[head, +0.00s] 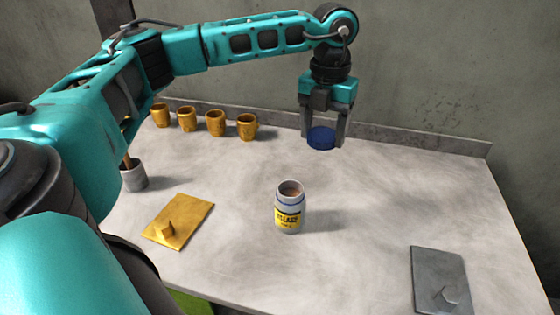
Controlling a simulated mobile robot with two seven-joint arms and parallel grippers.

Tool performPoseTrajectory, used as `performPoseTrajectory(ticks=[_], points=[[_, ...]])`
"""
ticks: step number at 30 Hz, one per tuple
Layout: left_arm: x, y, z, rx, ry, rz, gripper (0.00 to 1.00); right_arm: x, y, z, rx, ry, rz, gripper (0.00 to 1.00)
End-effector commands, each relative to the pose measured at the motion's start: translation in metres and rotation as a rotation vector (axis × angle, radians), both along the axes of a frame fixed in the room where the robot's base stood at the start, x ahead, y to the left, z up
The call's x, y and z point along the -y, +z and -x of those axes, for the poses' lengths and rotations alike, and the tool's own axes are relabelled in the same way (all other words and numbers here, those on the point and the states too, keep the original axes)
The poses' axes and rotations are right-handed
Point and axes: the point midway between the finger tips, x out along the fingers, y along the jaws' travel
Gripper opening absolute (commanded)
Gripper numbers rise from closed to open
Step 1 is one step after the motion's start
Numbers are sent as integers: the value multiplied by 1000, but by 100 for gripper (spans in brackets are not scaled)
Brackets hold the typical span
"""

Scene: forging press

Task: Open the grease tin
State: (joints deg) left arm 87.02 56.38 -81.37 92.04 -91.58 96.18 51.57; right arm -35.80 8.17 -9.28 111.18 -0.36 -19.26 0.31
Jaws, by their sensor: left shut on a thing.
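The grease tin (289,210) stands upright near the middle of the bench. It is a pale can with a yellow label, and its top is open, showing brown content inside. My left gripper (322,138) is shut on a round blue lid (321,138), held above the bench, behind and to the right of the tin. The lid is apart from the tin. My right gripper does not show.
Several brass mugs (215,123) stand in a row along the back left of the bench (385,205). A grey cup (133,175) and a brass plate (178,221) are at left. A grey plate (440,280) lies at front right. The right middle is clear.

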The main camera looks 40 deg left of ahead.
Motion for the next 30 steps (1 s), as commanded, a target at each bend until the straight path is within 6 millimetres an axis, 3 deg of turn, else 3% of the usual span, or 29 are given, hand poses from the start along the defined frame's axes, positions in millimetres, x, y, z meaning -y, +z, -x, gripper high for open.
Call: performPoseTrajectory(ticks=[3,8,11,24,30], points=[[-6,2,-1,0,141,1,27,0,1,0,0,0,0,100],[-9,-3,-2,-3,223,1,27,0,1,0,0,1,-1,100],[-9,-21,-1,-6,232,0,27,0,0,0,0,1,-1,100],[-8,-133,-1,-5,227,1,27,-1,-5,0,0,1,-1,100],[-9,-155,-2,-3,227,1,27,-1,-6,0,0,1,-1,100]])
